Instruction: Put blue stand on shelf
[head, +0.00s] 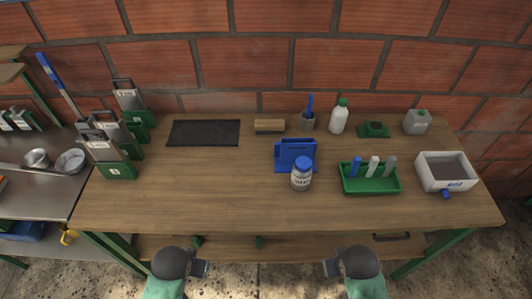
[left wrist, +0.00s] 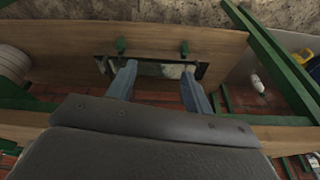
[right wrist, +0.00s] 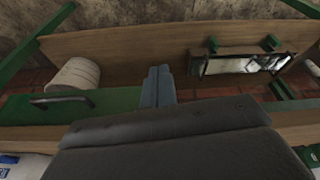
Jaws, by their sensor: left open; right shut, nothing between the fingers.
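The blue stand (head: 295,150) sits upright on the wooden table, a little right of the middle, behind a jar with a blue lid (head: 301,174) that hides part of its front right. The table's lower shelf (head: 310,246) shows below its front edge, and a metal side shelf (head: 35,202) stands at the left. My left gripper (head: 203,268) is open and empty in front of the table; its fingers also show apart in the left wrist view (left wrist: 165,85). My right gripper (head: 330,267) is shut and empty in front of the table, its fingers together in the right wrist view (right wrist: 157,85).
A green rack (head: 371,187) with several coloured pieces and a white box (head: 446,184) stand at the right. A black mat (head: 204,132), a brown block (head: 269,126) and a white bottle (head: 338,119) are at the back. The front left of the tabletop is clear.

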